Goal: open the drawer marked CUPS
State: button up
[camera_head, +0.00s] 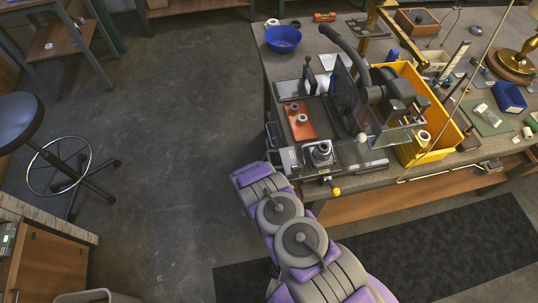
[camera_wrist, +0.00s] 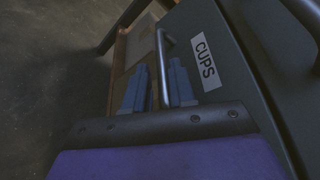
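The drawer marked CUPS shows in the wrist view as a dark grey-green front with a white CUPS label (camera_wrist: 205,62). Its pale metal bar handle (camera_wrist: 162,50) stands just left of the label. My gripper (camera_wrist: 159,88) has its two blue-grey fingers apart, one on each side of the handle. A gap shows between the left finger and the bar; the right finger is close to it, and I cannot tell if they touch. The drawer front and my gripper are not visible in the head view, where my purple arm reaches to the workbench's left end.
The workbench (camera_head: 372,180) carries a machine, a yellow bin (camera_head: 436,146), a blue bowl (camera_head: 283,37) and a brass lamp (camera_head: 515,62). A stool (camera_head: 18,118) stands at the left. Open floor lies between stool and bench. A dark mat (camera_head: 440,250) lies in front of the bench.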

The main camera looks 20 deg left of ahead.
jog(key=w, duration=0.2)
jog(key=shift+w+d+f, duration=0.1)
jog(key=shift+w+f, duration=0.15)
jog(key=shift+w, duration=0.1)
jog(key=shift+w+a, duration=0.15)
jog(key=shift+a, duration=0.2)
jog(key=shift+d, duration=0.15)
jog(key=c, duration=0.4)
jog(key=shift+f, duration=0.1)
grip_shut()
jog(key=shift+d, duration=0.1)
